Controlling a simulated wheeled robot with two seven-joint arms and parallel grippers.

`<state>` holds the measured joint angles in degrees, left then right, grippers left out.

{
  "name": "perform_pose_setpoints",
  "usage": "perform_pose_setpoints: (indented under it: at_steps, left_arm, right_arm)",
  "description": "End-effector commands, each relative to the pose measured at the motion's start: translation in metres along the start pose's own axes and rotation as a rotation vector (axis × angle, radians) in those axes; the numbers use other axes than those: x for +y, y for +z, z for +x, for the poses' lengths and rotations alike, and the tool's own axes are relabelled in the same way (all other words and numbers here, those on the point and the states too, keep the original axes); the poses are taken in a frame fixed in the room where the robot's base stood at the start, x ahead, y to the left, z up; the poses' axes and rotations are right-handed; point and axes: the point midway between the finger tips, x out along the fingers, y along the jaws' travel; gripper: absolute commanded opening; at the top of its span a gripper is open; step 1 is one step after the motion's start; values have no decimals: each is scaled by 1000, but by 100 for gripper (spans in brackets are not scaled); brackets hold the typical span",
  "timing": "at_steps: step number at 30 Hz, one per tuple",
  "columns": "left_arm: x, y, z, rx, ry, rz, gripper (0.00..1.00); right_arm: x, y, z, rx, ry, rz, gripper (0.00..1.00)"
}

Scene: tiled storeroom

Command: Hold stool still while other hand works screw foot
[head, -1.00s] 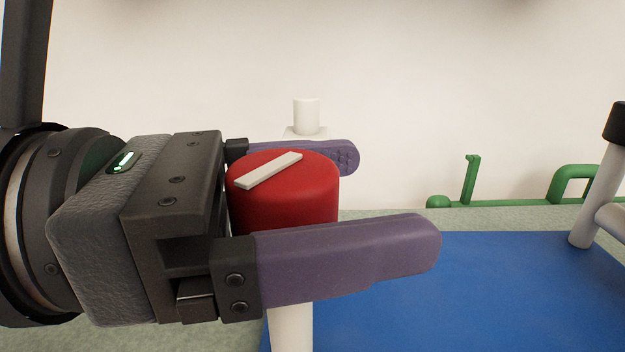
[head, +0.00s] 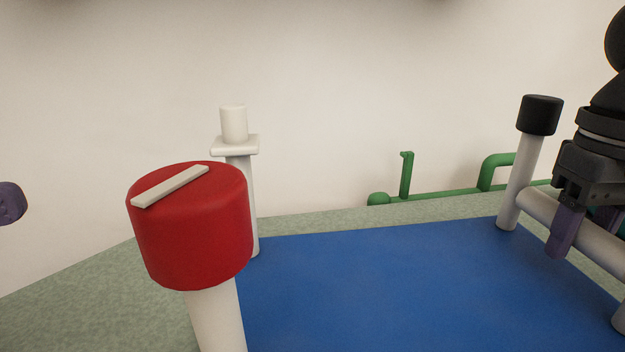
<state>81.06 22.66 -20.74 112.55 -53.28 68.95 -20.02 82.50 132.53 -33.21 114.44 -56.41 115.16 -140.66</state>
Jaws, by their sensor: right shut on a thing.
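The stool shows as white legs standing upright, with a white cross rail (head: 583,242) at the right. The near leg (head: 216,318) carries a red screw foot (head: 195,235) with a pale bar on top. The far right leg (head: 520,182) has a black foot (head: 539,114). Another leg behind the red foot ends in a plate and bare white stud (head: 234,125). My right gripper (head: 585,228) is shut on the cross rail. Only a purple fingertip of my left gripper (head: 10,203) shows at the left edge, clear of the red foot; its other finger is out of view.
A flat blue surface (head: 400,285) lies between the legs, on a speckled grey-green top (head: 80,285). Green pipe-like bars (head: 440,194) show behind its far edge, before a plain pale wall. The space around the red foot is free.

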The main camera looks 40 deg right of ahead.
Motion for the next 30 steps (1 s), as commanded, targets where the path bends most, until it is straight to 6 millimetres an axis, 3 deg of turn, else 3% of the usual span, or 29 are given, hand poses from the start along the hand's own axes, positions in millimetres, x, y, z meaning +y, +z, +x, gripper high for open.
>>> perform_pose_setpoints:
  at_steps: [11, 12, 17, 23, 25, 30]
  left_arm:
    - [0, 0, -5, 0, -1, 0, 95]
    - [0, 0, -5, 0, -1, 0, 95]
    - [0, 0, -4, 0, -1, 0, 95]
    - [0, 0, -4, 0, -1, 0, 95]
    - [0, 0, -4, 0, -1, 0, 95]
    - [0, 0, -4, 0, -1, 0, 95]
  right_arm:
    - [0, 0, 0, 1, -2, 0, 0]
    - [0, 0, 0, 1, -2, 0, 48]
    - [0, 0, 0, 1, -1, 0, 82]
    - [0, 0, 0, 0, -1, 0, 87]
    - [0, 0, 0, 0, 0, 0, 100]
    - [0, 0, 0, 0, 0, 0, 100]
